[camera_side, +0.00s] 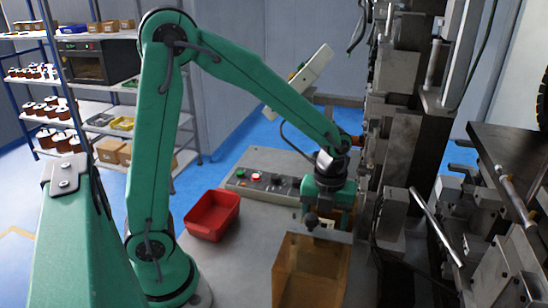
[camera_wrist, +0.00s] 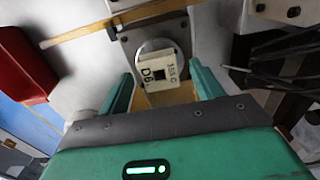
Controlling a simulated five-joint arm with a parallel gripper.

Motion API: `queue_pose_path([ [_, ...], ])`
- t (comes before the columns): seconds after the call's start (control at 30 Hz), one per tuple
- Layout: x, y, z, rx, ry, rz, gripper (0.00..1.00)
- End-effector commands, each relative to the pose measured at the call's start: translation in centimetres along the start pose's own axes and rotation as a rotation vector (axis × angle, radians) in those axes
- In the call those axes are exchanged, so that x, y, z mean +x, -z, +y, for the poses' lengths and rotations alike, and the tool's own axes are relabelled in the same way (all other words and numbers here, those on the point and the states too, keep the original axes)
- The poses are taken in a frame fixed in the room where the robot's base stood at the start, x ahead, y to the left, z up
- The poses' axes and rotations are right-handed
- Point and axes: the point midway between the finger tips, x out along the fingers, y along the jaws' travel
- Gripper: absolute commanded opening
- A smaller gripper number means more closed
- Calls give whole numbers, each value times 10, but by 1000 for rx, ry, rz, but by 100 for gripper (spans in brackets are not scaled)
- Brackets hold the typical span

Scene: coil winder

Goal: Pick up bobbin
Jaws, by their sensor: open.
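My gripper (camera_wrist: 163,78) is open, with one teal finger on each side of the bobbin and a visible gap on both sides. In the side view my gripper (camera_side: 325,222) points down above a tan open box (camera_side: 309,272). A small pale patch shows near the fingers there, too small to identify. The bobbin's far side and lower part are hidden.
A red bin (camera_side: 212,215) stands left of the gripper; it also shows in the wrist view (camera_wrist: 22,65). A control panel (camera_side: 265,178) with buttons lies behind. The metal winder machine (camera_side: 395,150) stands close on the right. The table between bin and box is clear.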

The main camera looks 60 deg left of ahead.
Motion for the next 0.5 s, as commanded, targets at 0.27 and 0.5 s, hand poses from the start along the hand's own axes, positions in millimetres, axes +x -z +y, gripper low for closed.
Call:
queue_pose_path([
  [0.27, 13, 0, 0, 0, 0, 0, 65],
  [0.5, 13, 0, 0, 0, 0, 0, 65],
])
